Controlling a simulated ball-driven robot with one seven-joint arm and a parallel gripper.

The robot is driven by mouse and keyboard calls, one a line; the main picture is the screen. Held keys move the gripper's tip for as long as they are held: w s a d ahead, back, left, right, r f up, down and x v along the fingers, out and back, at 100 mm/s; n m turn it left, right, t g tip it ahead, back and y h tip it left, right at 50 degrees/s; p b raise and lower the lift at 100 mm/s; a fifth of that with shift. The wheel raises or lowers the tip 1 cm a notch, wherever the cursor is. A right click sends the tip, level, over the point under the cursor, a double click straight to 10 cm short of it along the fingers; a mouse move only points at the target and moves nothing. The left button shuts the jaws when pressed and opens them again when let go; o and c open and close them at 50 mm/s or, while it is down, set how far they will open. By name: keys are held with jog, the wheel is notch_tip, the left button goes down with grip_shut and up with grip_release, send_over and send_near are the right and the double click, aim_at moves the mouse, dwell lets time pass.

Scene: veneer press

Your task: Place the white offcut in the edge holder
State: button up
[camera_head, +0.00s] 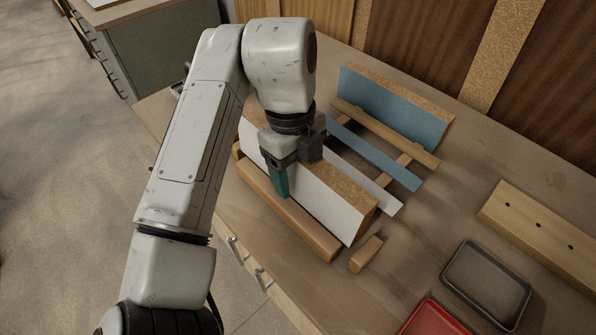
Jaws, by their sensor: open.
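A white-faced offcut (325,205) with a bare chipboard edge stands on its long side at the middle of the bench, behind a wooden rail (288,214). My gripper (295,172) is over the offcut's upper edge. One green finger hangs in front of the white face and the other side is over the chipboard edge, its tip hidden. The jaws are open; I cannot tell whether they touch the board. Wooden rails and crosspieces (385,132) behind it look like a rack, possibly the edge holder. Its link to the front rail is partly hidden.
A blue board (392,103) stands at the back of the rack. A blue strip (375,153) and a white strip (366,183) lie between. A small wooden block (367,253), grey tray (487,283), red tray (434,320) and drilled wooden bar (543,233) are to the right.

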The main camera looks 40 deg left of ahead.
jog(key=r, duration=0.3)
jog(key=a+r+p, duration=0.1)
jog(key=r, duration=0.6)
jog(key=shift+a+r+p, duration=0.1)
jog(key=shift+a+p, duration=0.05)
jog(key=shift+p, duration=0.15)
